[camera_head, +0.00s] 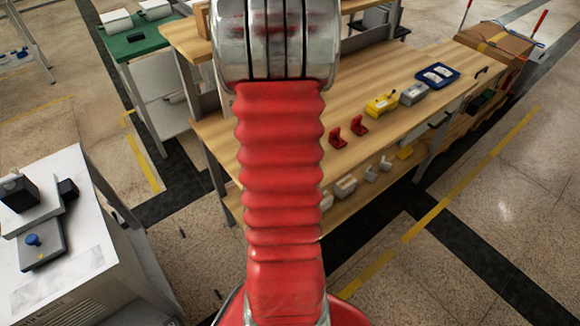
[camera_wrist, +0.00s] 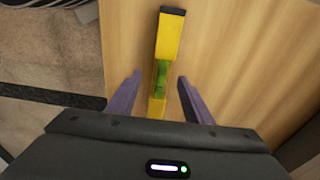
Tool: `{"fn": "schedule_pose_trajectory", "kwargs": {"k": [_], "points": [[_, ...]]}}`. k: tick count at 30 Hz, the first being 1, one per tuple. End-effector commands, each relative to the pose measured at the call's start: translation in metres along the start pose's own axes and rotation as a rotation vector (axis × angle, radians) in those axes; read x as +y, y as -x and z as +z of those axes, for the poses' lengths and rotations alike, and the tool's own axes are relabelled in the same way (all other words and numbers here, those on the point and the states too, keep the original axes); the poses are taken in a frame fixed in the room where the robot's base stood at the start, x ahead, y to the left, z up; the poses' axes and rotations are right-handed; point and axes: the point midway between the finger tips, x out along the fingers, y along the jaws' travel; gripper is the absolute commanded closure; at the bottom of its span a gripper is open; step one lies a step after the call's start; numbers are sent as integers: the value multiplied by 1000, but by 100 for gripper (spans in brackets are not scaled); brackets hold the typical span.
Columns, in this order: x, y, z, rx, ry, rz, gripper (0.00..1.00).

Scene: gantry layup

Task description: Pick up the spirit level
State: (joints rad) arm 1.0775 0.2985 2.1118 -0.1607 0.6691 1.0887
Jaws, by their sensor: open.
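The spirit level (camera_wrist: 167,50) shows in the wrist view as a yellow bar with a black end cap and a green vial. It lies on a light wooden surface (camera_wrist: 230,45). My gripper (camera_wrist: 158,80) is open, with one purple finger on each side of the level and a gap to both. The near end of the level is hidden behind the gripper body. Whether the fingers are at the level's height or above it, I cannot tell. In the head view my red arm blocks the middle, and neither the gripper nor the level can be made out.
The wooden workbench (camera_head: 405,110) carries red brackets (camera_head: 358,124), a yellow item (camera_head: 382,104), a grey box (camera_head: 413,94) and a blue tray (camera_head: 437,75). Its lower shelf holds small parts. A white cabinet (camera_head: 75,235) stands at left. The wooden surface's edge runs left of the level.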

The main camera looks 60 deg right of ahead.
Motion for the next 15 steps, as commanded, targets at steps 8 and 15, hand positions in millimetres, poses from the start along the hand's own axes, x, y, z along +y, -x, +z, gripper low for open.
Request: {"fn": "schedule_pose_trajectory", "kwargs": {"k": [8,15], "points": [[0,-25,0,-1,0,1,54],[0,-25,0,0,0,0,54]]}}
